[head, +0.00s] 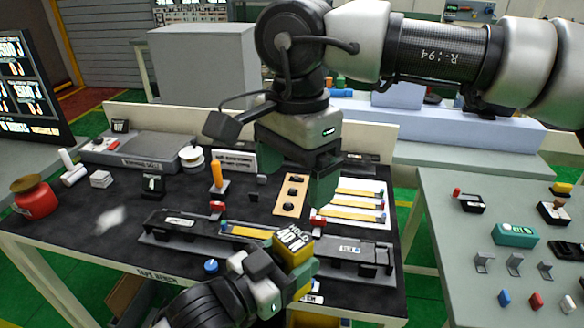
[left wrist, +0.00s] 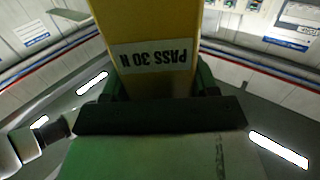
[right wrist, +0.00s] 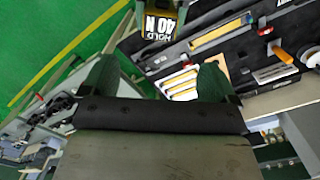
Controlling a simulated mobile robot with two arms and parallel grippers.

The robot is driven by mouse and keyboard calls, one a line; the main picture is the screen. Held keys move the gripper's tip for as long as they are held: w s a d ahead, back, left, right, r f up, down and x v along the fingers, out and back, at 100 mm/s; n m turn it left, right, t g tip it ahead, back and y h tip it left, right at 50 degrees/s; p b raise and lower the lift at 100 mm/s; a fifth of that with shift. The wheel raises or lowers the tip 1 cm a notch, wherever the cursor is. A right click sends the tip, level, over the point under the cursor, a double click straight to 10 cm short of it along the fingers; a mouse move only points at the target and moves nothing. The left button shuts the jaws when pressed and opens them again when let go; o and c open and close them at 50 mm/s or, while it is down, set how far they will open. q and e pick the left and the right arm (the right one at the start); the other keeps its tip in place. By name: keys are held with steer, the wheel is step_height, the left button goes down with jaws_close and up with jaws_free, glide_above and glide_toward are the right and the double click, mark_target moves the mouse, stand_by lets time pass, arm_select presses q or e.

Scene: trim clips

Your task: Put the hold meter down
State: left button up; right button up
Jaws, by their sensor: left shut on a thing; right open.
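The hold meter (head: 292,243) is a yellow block with a dark face reading "HOLD 40 N". My left gripper (head: 290,275) is shut on it and holds it up at the front edge of the dark bench. In the left wrist view the meter (left wrist: 150,50) shows a yellow side with a "PASS 30 N" label, upside down. The meter also shows at the top of the right wrist view (right wrist: 160,22). My right gripper (head: 318,178) is open and empty above the back middle of the bench. Its green fingers (right wrist: 158,80) are spread apart.
A grey side table (head: 450,240) with small parts stands right.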

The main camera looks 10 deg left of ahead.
mark_target(294, 235)
arm_select(q)
steer(key=shift+d, duration=0.1)
arm_select(e)
step_height(294, 235, down, 12)
steer(key=shift+r, duration=0.15)
stand_by(0.3)
steer(key=shift+c, duration=0.4)
steer(key=c, duration=1)
arm_select(q)
steer(key=o, duration=1.2)
arm_select(e)
steer(key=shift+c, duration=0.3)
arm_select(q)
steer(key=shift+w+f, duration=0.1)
